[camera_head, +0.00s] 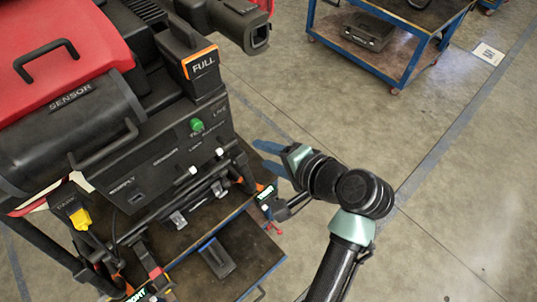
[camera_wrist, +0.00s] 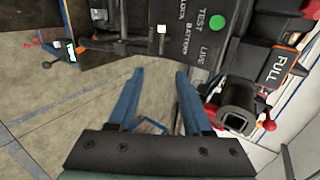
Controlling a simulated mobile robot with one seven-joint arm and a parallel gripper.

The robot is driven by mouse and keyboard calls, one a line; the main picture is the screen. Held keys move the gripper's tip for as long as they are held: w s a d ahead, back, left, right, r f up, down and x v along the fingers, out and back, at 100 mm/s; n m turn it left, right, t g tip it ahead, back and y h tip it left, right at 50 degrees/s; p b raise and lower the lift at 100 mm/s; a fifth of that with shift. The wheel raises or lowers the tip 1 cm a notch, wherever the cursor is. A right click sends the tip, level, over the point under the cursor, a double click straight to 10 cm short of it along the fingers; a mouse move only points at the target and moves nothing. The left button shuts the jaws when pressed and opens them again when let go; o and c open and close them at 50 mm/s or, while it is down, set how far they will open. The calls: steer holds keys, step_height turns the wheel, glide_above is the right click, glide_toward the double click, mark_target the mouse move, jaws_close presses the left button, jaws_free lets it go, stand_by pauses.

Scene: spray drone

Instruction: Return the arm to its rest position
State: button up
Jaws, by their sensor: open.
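My arm reaches up from the bottom of the head view, and my gripper (camera_head: 270,157) points left toward the side of the spray drone. Its blue fingers are apart with nothing between them in the wrist view (camera_wrist: 157,78). The drone (camera_head: 130,190) is a black machine with a red cover at the upper left. Its front panel carries a green button (camera_head: 197,125), also in the wrist view (camera_wrist: 216,22). A black block labelled FULL (camera_head: 203,64) with an orange edge sits upright in the drone's top. The fingers appear clear of the drone.
The drone stands on a blue-edged cart (camera_head: 245,262) holding a small dark tray (camera_head: 217,258). A black nozzle-like part (camera_head: 258,37) juts out at the top. Another blue cart (camera_head: 385,65) with a black case (camera_head: 368,31) stands at the back. Open concrete floor lies to the right.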

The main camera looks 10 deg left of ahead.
steer(key=shift+r, duration=0.1)
stand_by(0.5)
steer(key=w+d+r+n+t+h+b, duration=0.15)
steer(key=r+t, duration=0.25)
steer(key=r, duration=0.5)
steer(key=w+d+r+n+t+h, duration=0.2)
steer(key=w+r+t, duration=0.1)
steer(key=r, duration=0.6)
steer(key=w+d+r+n+t+h, duration=0.1)
steer(key=w+r+t+h, duration=0.2)
steer(key=r, duration=0.7)
steer(key=s+r+n+t+h, duration=0.1)
steer(key=s+r+t, duration=0.4)
steer(key=r, duration=0.5)
steer(key=s+d+r+n+t+h+b, duration=0.1)
steer(key=s+r+n+t, duration=0.1)
steer(key=s+r+t, duration=0.3)
steer(key=s+r, duration=0.4)
steer(key=r, duration=0.2)
steer(key=shift+s+d+r+t, duration=0.2)
steer(key=shift+s+d+t, duration=0.05)
steer(key=shift+t, duration=0.05)
steer(key=shift+h, duration=0.25)
